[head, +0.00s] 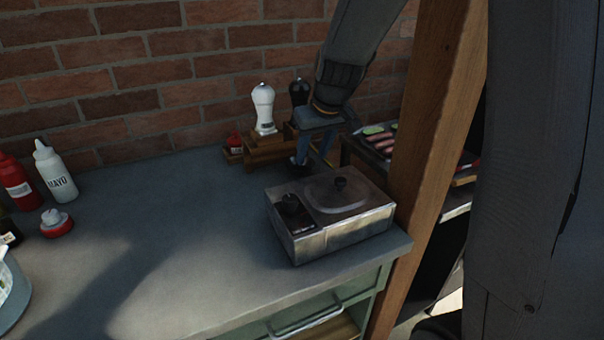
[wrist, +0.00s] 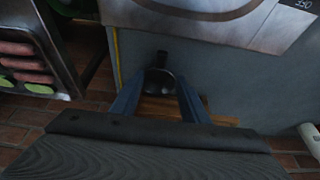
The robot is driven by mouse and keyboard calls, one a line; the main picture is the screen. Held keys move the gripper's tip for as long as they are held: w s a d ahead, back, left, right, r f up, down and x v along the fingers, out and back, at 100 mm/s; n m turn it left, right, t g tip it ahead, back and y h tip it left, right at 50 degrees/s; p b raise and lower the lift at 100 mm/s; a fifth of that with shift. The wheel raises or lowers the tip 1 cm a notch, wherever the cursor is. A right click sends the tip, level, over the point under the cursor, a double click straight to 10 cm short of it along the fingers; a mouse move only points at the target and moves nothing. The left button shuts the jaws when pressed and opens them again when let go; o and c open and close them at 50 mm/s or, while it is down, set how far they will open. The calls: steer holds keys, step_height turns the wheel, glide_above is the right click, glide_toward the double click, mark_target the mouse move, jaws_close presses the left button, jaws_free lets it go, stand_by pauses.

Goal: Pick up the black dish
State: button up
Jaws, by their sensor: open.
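A small black dish (wrist: 160,80) with a short dark stub on its far side shows in the wrist view, at the edge of a wooden stand (wrist: 222,120). My gripper (wrist: 161,84) is open, with one blue finger on each side of the dish. From this view I cannot tell whether the fingers touch it or how high they are over it. In the head view my gripper (head: 312,158) hangs low behind the metal cooker, and I cannot make out the dish there.
The metal cooker (head: 318,246) with a lid stands just in front of my gripper. A white mill (head: 263,108) and a black mill (head: 298,91) stand behind on the wooden stand. A wooden post (head: 423,150) and a tray of food (head: 381,143) are to the right.

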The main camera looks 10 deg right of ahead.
mark_target(308, 172)
steer(key=x, duration=0.1)
steer(key=p+x, duration=0.1)
steer(key=x, duration=0.3)
steer(key=shift+s+f, duration=0.3)
steer(key=shift+f, duration=0.05)
steer(key=shift+w+f, duration=0.25)
steer(key=shift+f, duration=0.4)
jaws_close()
steer(key=shift+r, duration=0.1)
